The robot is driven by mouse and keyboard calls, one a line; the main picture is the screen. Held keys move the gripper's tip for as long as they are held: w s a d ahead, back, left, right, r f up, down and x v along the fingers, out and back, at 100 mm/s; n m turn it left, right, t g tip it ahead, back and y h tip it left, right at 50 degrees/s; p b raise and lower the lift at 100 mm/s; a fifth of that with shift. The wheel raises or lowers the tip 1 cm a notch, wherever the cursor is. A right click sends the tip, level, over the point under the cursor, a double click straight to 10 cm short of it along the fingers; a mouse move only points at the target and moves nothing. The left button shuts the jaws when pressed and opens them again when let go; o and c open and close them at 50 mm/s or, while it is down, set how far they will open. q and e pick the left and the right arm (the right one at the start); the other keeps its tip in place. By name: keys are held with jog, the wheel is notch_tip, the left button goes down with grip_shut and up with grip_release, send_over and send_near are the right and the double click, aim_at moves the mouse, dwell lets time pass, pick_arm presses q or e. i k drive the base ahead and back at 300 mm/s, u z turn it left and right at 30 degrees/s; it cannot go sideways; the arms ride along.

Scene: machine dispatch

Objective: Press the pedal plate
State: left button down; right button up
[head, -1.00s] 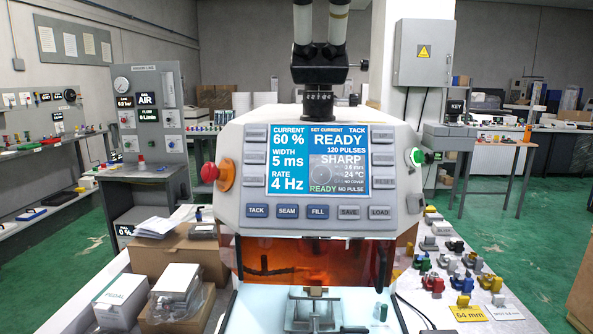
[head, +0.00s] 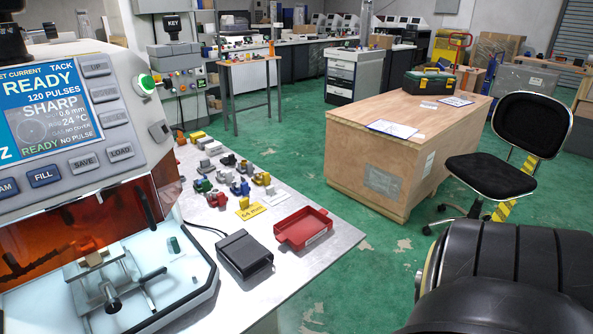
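A black pedal (head: 245,254) with a sloped top plate lies on the light bench top (head: 325,262), right of the welding machine (head: 85,110). A dark cable runs from it toward the machine. Nothing touches its plate. Neither of my grippers is in view. A large black rounded part, seemingly of my own right arm, fills the lower right corner of the head view.
A red tray (head: 303,229) sits right beside the pedal. Several small coloured fixtures and a yellow 64 mm card (head: 249,211) lie behind it. A wooden crate (head: 380,150) and a black chair (head: 500,160) stand beyond the bench on green floor.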

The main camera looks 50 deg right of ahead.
aim_at(246, 251)
jog(key=z, duration=1.35)
